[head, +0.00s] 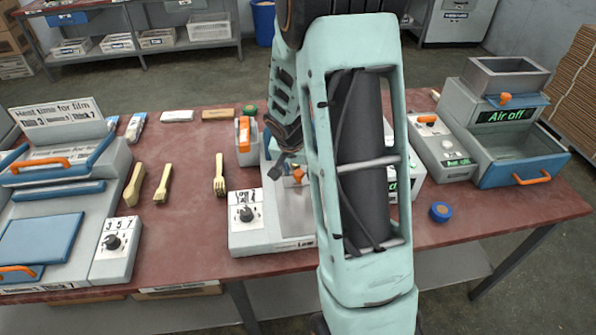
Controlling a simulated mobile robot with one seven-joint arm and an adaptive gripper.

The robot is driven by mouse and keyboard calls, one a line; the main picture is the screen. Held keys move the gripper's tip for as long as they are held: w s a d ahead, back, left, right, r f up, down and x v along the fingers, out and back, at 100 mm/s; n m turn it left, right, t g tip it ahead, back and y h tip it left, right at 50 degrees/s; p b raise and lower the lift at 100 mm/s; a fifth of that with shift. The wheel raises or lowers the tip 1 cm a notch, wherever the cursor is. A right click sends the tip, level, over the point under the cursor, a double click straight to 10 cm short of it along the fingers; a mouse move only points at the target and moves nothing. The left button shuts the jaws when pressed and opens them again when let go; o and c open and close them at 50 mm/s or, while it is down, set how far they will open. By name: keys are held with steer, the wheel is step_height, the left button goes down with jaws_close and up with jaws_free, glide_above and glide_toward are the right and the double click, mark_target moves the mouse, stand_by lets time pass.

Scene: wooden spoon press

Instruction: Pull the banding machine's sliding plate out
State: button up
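No readable label says which machine is the banding machine. The middle machine (265,238) has a white dial box at its front left, a grey metal plate (294,212) and a small orange part (298,175). My arm hides much of its right side. The left machine (62,205) has a blue plate (40,240), orange handles and a dial box, under a sign about film. My gripper (279,172) is a dark shape above the middle machine, partly behind my pale green arm. Its fingers are too small and covered to read, and contact cannot be told.
Several wooden forks or spoons (219,175) lie between the left and middle machines. The "Air off" machine (515,130) with a blue drawer stands at the right. A blue round tin (440,212) sits near the front edge. The red tabletop (490,215) is clear at front right.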

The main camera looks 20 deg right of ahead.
steer(key=shift+f, duration=0.1)
steer(key=shift+c, duration=0.3)
jaws_close()
